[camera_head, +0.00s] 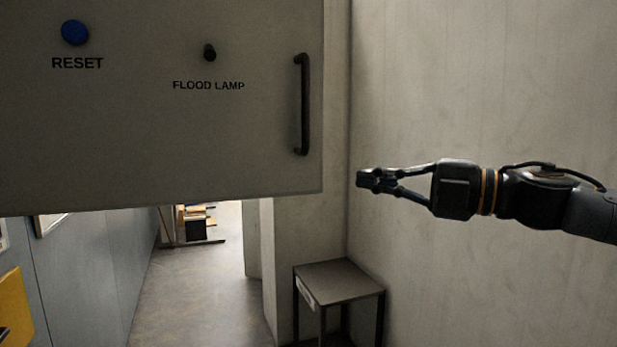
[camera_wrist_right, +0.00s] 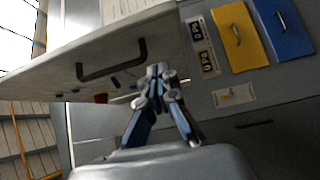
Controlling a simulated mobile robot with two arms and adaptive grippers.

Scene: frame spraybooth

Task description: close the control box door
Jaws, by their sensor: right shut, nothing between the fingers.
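The control box door (camera_head: 150,130) is a large grey panel with a blue RESET button (camera_head: 75,32) and a black FLOOD LAMP knob (camera_head: 209,53), filling the upper left of the head view. Its black bar handle (camera_head: 303,104) is upright near its right edge. In the wrist view the door (camera_wrist_right: 60,75) and handle (camera_wrist_right: 118,62) show at a slant, and the door appears to stand open, out from the grey wall. My right gripper (camera_head: 364,180) is shut and empty, right of the door's edge and lower than the handle, apart from it. My left gripper is not visible.
A small dark table (camera_head: 340,279) stands below, near the pale right wall (camera_head: 480,90). A yellow box (camera_wrist_right: 240,36) and a blue box (camera_wrist_right: 284,27) are on the grey wall in the wrist view. Open floor (camera_head: 195,285) lies under the door.

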